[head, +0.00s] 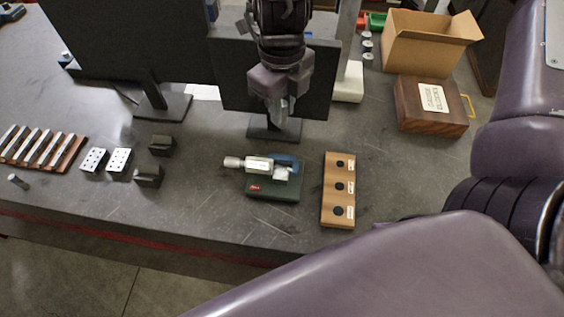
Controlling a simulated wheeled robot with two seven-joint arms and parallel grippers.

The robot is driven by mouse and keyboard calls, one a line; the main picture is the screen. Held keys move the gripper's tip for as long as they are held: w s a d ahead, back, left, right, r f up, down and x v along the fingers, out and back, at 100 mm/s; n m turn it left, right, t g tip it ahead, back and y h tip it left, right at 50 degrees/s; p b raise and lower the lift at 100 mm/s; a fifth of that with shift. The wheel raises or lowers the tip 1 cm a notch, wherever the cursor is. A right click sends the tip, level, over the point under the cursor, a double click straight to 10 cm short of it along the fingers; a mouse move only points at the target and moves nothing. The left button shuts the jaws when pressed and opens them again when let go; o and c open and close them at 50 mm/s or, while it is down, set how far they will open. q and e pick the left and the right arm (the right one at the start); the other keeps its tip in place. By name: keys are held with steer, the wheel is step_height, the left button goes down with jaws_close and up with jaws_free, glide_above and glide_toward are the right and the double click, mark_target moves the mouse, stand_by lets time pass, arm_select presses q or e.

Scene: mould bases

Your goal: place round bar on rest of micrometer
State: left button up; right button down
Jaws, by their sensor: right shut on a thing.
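The micrometer (262,165) lies in a dark green stand (272,188) near the front of the bench. Its silver thimble points left and its blue frame is on the right. A small pale piece shows by the frame, too small to tell what it is. My right gripper (281,112) points down behind and above the micrometer, apart from it. It is shut on a small grey piece, mostly hidden, and I cannot tell its shape. A short silver round bar (19,182) lies on the bench at the far left. My left gripper is not in view.
A wooden block (337,213) with black round spots stands right of the micrometer. Dark blocks (161,145), drilled metal blocks (119,160) and a rack of bars (42,147) are left. A dark panel (232,88) stands behind. A wooden case (429,122) and cardboard box (425,52) are back right.

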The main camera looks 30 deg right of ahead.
step_height(320, 180, down, 14)
steer(key=shift+f+b, duration=0.15)
steer(key=shift+b, duration=0.35)
step_height(320, 180, down, 2)
steer(key=shift+f, duration=0.25)
steer(key=shift+w+f+b, duration=0.1)
steer(key=shift+f+b, duration=0.2)
steer(key=shift+f, duration=0.25)
steer(key=shift+f, duration=0.15)
steer(key=c, duration=1.3)
jaws_free()
